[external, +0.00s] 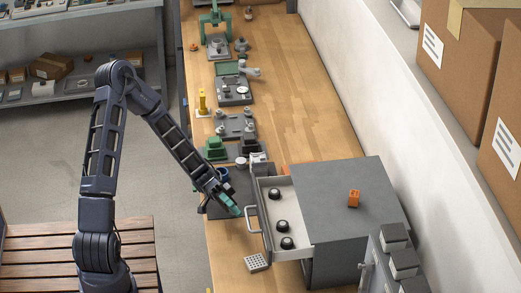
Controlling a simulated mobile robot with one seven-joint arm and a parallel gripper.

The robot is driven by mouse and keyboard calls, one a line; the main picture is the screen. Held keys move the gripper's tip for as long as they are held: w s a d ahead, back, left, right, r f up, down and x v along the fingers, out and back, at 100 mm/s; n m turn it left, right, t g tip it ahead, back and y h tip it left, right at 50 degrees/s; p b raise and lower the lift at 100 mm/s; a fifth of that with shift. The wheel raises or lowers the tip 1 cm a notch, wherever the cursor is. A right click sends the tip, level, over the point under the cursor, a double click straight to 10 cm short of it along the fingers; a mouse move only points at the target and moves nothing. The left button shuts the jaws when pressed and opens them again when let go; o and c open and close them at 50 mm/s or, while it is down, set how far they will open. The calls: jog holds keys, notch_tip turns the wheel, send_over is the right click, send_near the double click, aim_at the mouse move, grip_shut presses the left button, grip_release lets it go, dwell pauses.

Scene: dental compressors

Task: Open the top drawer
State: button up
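The grey drawer cabinet (345,200) stands on the workbench at the lower right. Its top drawer (268,190) is pulled out to the left, and several black round knobs (279,223) lie inside it. The pale bar handle (251,219) is on the drawer's left-facing front. My gripper (236,209), with teal fingers, points down and to the right just left of the handle. A small gap seems to lie between them, but contact is hard to judge. The fingers are too small to tell whether they are open or shut.
A small perforated grey block (256,262) lies on the bench below the drawer. Fixtures and a dark mat (222,208) line the bench's left side. Cardboard boxes (480,45) stand on a ledge at right.

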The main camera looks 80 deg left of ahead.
aim_at(248, 217)
jog(key=shift+m, duration=0.5)
jog(key=x, duration=0.7)
jog(key=r+x, duration=0.1)
jog(key=x, duration=0.2)
jog(key=shift+w+r, duration=0.1)
jog(key=shift+c, duration=0.2)
grip_shut()
